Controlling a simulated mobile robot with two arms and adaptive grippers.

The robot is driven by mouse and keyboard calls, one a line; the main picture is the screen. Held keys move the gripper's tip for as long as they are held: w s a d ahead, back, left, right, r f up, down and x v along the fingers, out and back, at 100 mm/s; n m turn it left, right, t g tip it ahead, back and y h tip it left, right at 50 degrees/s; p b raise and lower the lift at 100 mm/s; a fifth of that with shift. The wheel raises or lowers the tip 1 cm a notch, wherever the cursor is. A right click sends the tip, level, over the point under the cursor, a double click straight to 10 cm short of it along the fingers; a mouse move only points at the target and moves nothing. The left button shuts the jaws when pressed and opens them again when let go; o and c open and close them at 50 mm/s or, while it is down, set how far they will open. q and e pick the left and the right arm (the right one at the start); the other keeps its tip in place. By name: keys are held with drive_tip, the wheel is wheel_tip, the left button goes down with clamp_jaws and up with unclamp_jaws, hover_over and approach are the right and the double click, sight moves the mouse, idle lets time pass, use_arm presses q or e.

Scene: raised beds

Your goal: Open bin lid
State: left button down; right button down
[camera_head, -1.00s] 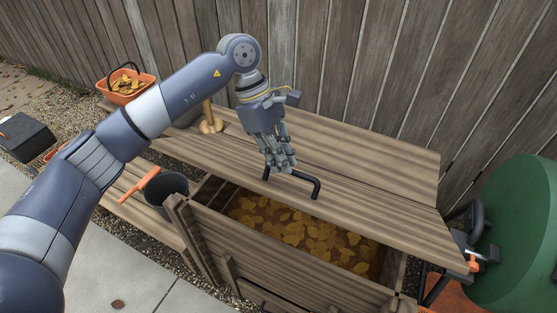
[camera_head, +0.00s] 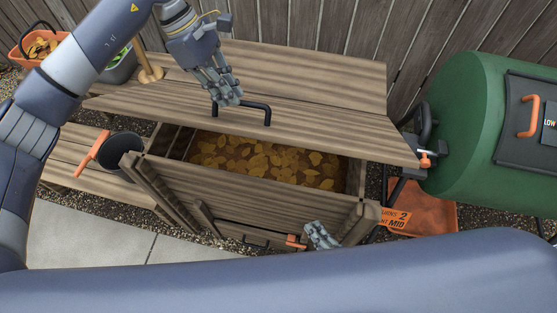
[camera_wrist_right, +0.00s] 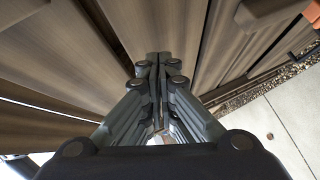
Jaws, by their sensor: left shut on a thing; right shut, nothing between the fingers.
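The wooden bin (camera_head: 275,190) stands in the middle of the head view, with brown and yellow leaves (camera_head: 260,160) inside. Its plank lid (camera_head: 310,133) is partly raised, leaving a gap at the front where the leaves show. A black bar handle (camera_head: 267,116) sits on the lid. My left gripper (camera_head: 228,100) is shut on the handle, its fingers hiding part of it. My right gripper (camera_head: 318,236) is shut and empty, low by the bin's front right corner. In the right wrist view its fingers (camera_wrist_right: 158,62) are together before wooden boards; contact cannot be told.
A dark bucket (camera_head: 122,150) with an orange handle stands at the bin's left. A green drum (camera_head: 455,130) stands at the right, above an orange sign (camera_head: 425,217). An orange basket (camera_head: 40,45) is at the back left. Paving (camera_head: 90,235) lies in front.

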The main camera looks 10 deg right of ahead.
use_arm(q)
drive_tip(key=shift+w+f, duration=0.2)
drive_tip(key=shift+f, duration=0.05)
use_arm(e)
drive_tip(key=s+a+r+n+t+y, duration=0.1)
drive_tip(key=a+r+n+t+y, duration=0.3)
drive_tip(key=r+n, duration=0.6)
drive_tip(key=s+a+r+n+t+y, duration=0.15)
drive_tip(key=r+n+y, duration=0.5)
drive_tip(key=r, duration=0.75)
drive_tip(key=d+x, duration=0.1)
drive_tip(key=x, duration=1.2)
drive_tip(key=shift+w+d+r+g, duration=0.2)
drive_tip(key=shift+w+r+g, duration=0.1)
drive_tip(key=shift+r+g, duration=0.15)
drive_tip(key=shift+m, duration=0.25)
use_arm(q)
drive_tip(key=shift+s, duration=0.1)
use_arm(e)
drive_tip(key=shift+w+d+r, duration=0.1)
drive_tip(key=shift+w+r, duration=0.15)
drive_tip(key=shift+r, duration=0.25)
drive_tip(key=shift+w+d+r, duration=0.1)
drive_tip(key=shift+w+r, duration=0.15)
drive_tip(key=shift+r, duration=0.25)
